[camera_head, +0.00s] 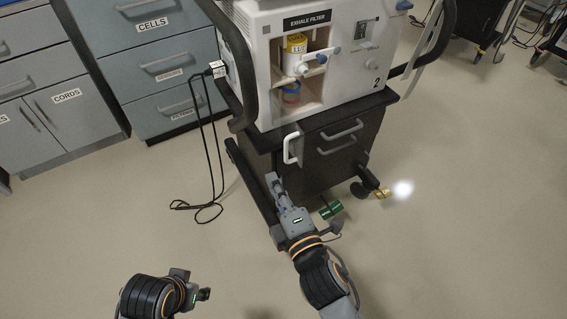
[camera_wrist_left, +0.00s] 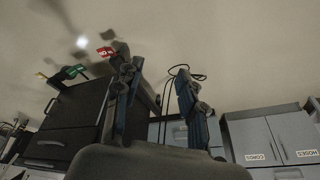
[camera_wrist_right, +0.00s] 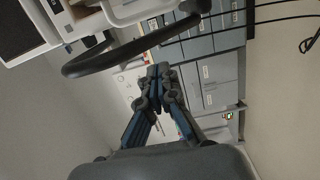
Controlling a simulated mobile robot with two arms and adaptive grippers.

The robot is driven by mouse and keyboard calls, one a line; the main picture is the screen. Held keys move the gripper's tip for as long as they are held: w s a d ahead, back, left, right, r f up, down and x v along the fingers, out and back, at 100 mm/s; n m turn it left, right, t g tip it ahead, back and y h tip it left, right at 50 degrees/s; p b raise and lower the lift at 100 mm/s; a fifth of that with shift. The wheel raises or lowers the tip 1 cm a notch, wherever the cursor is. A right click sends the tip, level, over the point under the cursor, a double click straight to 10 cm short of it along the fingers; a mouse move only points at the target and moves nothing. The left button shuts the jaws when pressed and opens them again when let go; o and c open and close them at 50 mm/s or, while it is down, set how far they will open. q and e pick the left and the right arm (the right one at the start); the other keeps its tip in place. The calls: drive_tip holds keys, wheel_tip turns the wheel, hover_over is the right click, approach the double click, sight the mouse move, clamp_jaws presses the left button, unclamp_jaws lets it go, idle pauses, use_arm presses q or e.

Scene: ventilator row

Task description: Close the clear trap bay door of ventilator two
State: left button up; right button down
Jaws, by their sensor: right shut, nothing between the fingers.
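Ventilator two (camera_head: 350,75) stands on a dark cart, marked with a 2. A white handle (camera_head: 290,149) hangs below the bay's left side, apparently on the open clear door; the clear panel is hard to make out. My right gripper (camera_head: 272,179) is shut and empty, below and left of that handle, apart from it. It shows closed in the right wrist view (camera_wrist_right: 160,72). My left gripper (camera_wrist_left: 160,70) is open and empty, low in the head view (camera_head: 197,284).
A dark rail (camera_head: 232,60) curves along the ventilator's left side. A black cable (camera_head: 213,150) hangs to the floor there. Grey drawer cabinets (camera_head: 165,65) stand behind left. Cart drawers (camera_head: 338,140) and a green caster pedal (camera_head: 331,209) are low at the front.

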use_arm(q)
drive_tip(key=shift+v, duration=0.85)
use_arm(e)
drive_tip(key=w+d, duration=0.2)
drive_tip(key=w, duration=0.3)
drive_tip(key=shift+w, duration=0.35)
use_arm(q)
drive_tip(key=shift+r, duration=0.1)
